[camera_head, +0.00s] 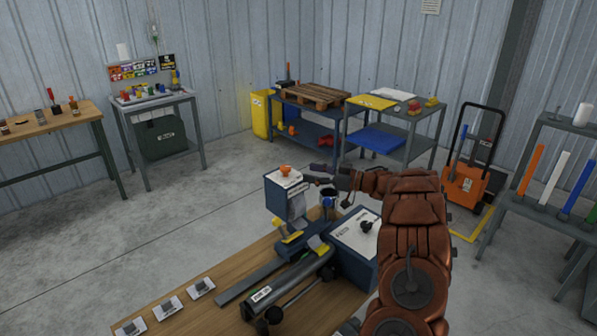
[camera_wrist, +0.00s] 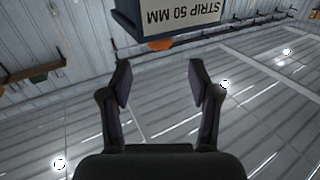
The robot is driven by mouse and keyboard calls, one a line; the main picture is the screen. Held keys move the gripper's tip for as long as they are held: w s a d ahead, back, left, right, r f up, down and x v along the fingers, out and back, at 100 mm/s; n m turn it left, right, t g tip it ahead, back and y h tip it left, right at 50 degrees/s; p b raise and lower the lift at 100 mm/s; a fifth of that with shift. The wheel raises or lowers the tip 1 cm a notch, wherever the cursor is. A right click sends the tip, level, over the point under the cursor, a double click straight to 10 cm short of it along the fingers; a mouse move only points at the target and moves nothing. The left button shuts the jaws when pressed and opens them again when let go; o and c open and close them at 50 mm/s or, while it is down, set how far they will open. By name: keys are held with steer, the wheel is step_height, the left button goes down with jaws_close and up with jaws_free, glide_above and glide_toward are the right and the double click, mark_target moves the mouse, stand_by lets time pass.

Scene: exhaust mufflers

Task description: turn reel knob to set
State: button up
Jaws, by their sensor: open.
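An orange knob (camera_head: 284,170) sits on top of a dark blue box (camera_head: 285,198) with a pale top, at the machine on the wooden table. In the wrist view the orange knob (camera_wrist: 160,44) shows at the edge of the box (camera_wrist: 185,20), which reads "STRIP 50 MM" upside down. My gripper (camera_head: 312,174) is just right of the knob in the head view. In the wrist view my gripper (camera_wrist: 161,84) is open and empty, its fingertips apart from the knob, which lies beyond the gap between them. Any mark or pointer on the knob is too small to read.
A second blue box (camera_head: 355,240) with a black knob (camera_head: 368,225) stands right of the first. A grey cylinder (camera_head: 290,280) and several small cards (camera_head: 168,307) lie on the wooden table (camera_head: 215,315). Benches and an orange cart (camera_head: 468,185) stand farther back.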

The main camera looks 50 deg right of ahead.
steer(key=shift+v, duration=1.95)
